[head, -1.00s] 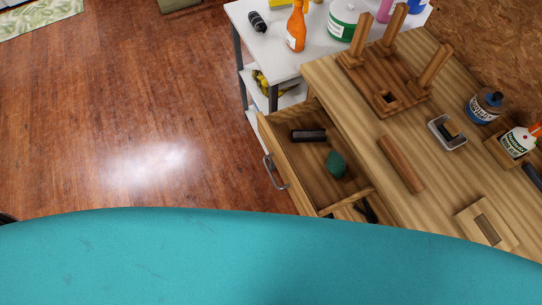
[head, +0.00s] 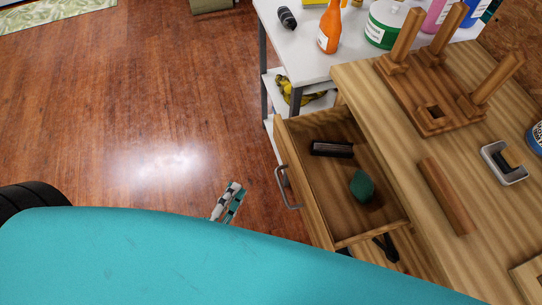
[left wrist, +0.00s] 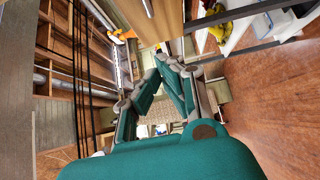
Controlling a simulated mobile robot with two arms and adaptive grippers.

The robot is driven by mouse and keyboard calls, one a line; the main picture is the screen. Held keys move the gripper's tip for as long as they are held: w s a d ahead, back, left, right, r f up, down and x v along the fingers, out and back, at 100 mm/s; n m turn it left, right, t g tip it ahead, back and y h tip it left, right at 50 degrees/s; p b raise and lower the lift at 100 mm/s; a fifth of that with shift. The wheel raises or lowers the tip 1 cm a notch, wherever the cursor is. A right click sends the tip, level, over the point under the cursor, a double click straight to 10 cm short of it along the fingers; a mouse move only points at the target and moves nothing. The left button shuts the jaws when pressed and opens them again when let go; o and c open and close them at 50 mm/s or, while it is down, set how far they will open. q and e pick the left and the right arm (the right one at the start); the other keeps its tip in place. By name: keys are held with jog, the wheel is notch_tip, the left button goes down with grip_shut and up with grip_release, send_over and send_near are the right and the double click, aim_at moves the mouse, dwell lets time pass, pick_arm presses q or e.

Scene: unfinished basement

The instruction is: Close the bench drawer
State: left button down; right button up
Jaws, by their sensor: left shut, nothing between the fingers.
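The wooden bench drawer (head: 322,207) stands pulled out from the bench (head: 405,150), with its metal handle (head: 288,188) on the left-facing front. A dark block and a green lump lie inside it. My left gripper (head: 236,189) shows above the edge of my teal body, left of the handle and apart from it. Its fingers are shut and empty. In the left wrist view the closed fingertips (left wrist: 172,64) point ahead, below a wooden panel (left wrist: 158,22) that looks like the drawer front. My right gripper is out of view.
On the bench are a wooden stand with upright pegs (head: 432,105), a wooden bar (head: 447,195) and a small metal-rimmed holder (head: 503,163). A white shelf table (head: 300,50) with bottles adjoins the bench. The wood floor (head: 130,110) left of the drawer is clear.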

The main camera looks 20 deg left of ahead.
pick_arm(q)
send_near(279, 141)
jog(key=w+a, duration=0.2)
jog(key=w+d+p, duration=0.1)
jog(key=w+d, duration=0.1)
jog(key=d, duration=0.1)
jog(key=shift+w+f, duration=0.15)
jog(key=shift+w, duration=0.2)
